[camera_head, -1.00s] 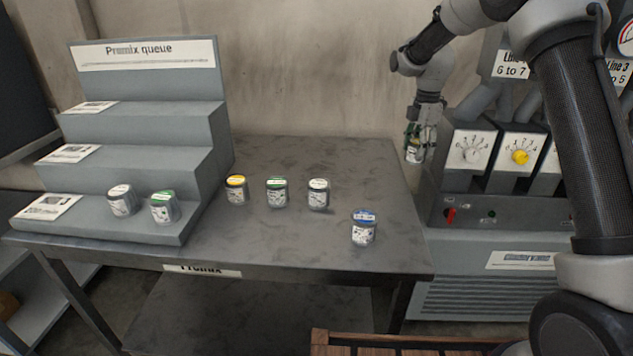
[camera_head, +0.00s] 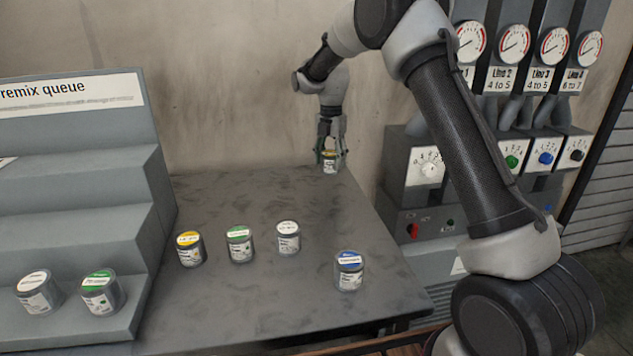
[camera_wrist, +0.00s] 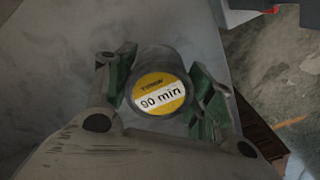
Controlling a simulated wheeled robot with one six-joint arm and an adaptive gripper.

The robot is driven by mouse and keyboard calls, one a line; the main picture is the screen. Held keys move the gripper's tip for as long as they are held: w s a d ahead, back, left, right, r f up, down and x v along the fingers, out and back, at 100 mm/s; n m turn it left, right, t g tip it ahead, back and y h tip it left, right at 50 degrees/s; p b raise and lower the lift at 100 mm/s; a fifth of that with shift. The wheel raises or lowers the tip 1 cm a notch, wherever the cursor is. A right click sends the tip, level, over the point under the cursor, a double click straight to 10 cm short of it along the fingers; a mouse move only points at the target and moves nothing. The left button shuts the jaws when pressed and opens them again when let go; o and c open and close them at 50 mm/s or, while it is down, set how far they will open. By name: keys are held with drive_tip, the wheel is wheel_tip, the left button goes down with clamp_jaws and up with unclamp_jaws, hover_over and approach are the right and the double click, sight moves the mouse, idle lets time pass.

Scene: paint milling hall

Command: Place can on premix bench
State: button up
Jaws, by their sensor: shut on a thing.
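My gripper (camera_head: 331,150) is at the back right corner of the premix bench (camera_head: 235,195), pointing down. It is shut on a can (camera_head: 330,163) with a yellow lid. In the wrist view the lid of this can (camera_wrist: 160,94) reads "90 min", and the green finger pads lie on either side of it. The can is over or at the bench top; whether its base touches the surface I cannot tell. On the bench stand a yellow-lidded can (camera_head: 190,249), a green-lidded can (camera_head: 240,244), a white-lidded can (camera_head: 288,238) and a blue-lidded can (camera_head: 349,271).
A stepped "Premix queue" rack (camera_head: 75,215) stands at the left, with a white-lidded can (camera_head: 38,292) and a green-lidded can (camera_head: 101,293) on its lowest step. A control panel (camera_head: 430,170) with dials stands right of the bench. The bench's back area is clear.

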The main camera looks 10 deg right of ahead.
sight(330, 173)
drive_tip(key=shift+f, duration=2.6)
drive_tip(key=o, duration=1.1)
drive_tip(key=shift+f, duration=0.15)
drive_tip(key=shift+o, duration=0.2)
wheel_tip(330, 173, up, 12)
drive_tip(key=shift+r, duration=0.2)
drive_tip(key=s+d+r+m+t, duration=0.1)
drive_tip(key=s+d+r+m, duration=0.5)
drive_tip(key=s, duration=0.3)
drive_tip(key=s+d+r+m+t, duration=0.1)
drive_tip(key=s+d+r+m, duration=0.2)
drive_tip(key=s+r+m, duration=0.55)
drive_tip(key=s+d+f+m, duration=0.1)
drive_tip(key=s+m, duration=0.3)
drive_tip(key=s, duration=0.5)
drive_tip(key=s+d+f+m+t, duration=0.1)
drive_tip(key=s+d+f+m, duration=0.1)
drive_tip(key=s, duration=0.6)
drive_tip(key=s+d+f+m+t, duration=0.1)
drive_tip(key=s+d+f+m, duration=0.1)
drive_tip(key=s+m, duration=0.4)
drive_tip(key=s+d, duration=0.1)
drive_tip(key=s, duration=0.2)
drive_tip(key=shift+s+f, duration=0.25)
drive_tip(key=shift+s, duration=0.05)
